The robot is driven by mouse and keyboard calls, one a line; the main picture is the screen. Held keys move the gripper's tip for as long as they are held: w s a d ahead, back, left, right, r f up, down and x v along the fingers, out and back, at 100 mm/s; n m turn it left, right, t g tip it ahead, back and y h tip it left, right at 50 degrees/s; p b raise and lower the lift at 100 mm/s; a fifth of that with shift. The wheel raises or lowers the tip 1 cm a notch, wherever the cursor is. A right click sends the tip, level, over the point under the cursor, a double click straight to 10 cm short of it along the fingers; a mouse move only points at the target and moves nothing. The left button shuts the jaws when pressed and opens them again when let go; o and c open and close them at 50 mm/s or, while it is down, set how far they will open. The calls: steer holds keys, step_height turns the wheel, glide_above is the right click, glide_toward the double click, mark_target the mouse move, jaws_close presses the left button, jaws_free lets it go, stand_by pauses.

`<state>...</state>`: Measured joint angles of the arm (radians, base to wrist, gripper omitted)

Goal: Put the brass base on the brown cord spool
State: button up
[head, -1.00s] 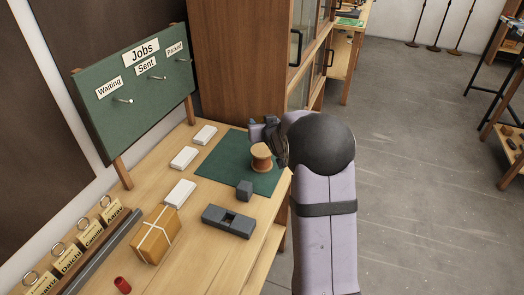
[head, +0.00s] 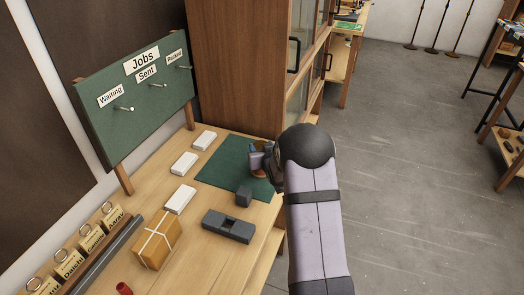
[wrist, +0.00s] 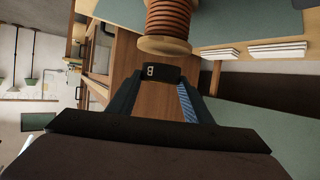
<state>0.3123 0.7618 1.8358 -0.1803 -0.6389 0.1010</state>
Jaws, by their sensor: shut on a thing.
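The brown cord spool stands on the green mat (head: 222,168). In the head view it is mostly behind my gripper (head: 259,162). The wrist view shows the spool (wrist: 168,18) clearly, with brown cord coils and a pale wooden flange, just beyond my fingertips (wrist: 160,76). The table side is at the top of that view. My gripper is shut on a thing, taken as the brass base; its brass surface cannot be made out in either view. Whether it touches the spool is not clear.
A small dark cube (head: 244,196) is close to the gripper, and a notched dark block (head: 228,226) lies nearer. A tied parcel (head: 157,240) and a green job board (head: 135,95) are farther left. A wooden cabinet (head: 238,65) stands behind.

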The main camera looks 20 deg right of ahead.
steer(key=shift+w+f, duration=0.1)
steer(key=shift+f, duration=0.85)
steer(key=shift+f, duration=0.2)
steer(key=o, duration=1.3)
steer(key=shift+o, duration=0.2)
steer(key=shift+r, duration=0.2)
steer(key=b+v, duration=0.2)
steer(key=v, duration=1)
steer(key=shift+b, duration=0.4)
